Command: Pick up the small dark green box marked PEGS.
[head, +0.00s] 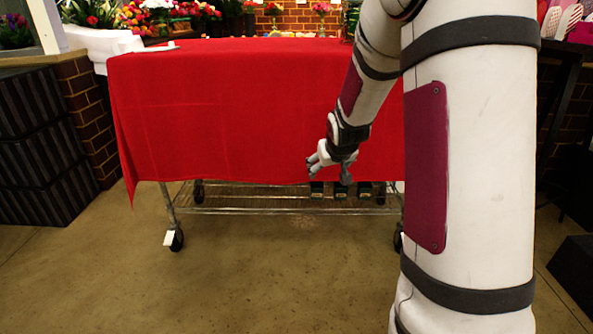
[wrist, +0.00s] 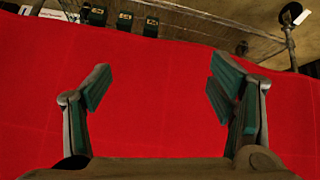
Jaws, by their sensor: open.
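Small dark green boxes stand in a row on the wire lower shelf of the cart, at the left (head: 316,190), middle (head: 340,191) and right (head: 364,190) in the head view. The wrist view shows dark boxes along its top edge, at the left (wrist: 95,15), middle (wrist: 124,21) and right (wrist: 151,27). Their labels are too small to read, so I cannot tell which is marked PEGS. My gripper (head: 328,170) is open and empty, in front of the red cloth near its lower hem. It also shows in the wrist view (wrist: 158,92), apart from the boxes.
The red cloth (head: 220,110) hangs low over the cart's front, above the wire shelf (head: 250,203). A white box (wrist: 53,14) is beside the dark ones. Black crates (head: 40,150) stand at the left. The floor (head: 230,275) before the cart is clear.

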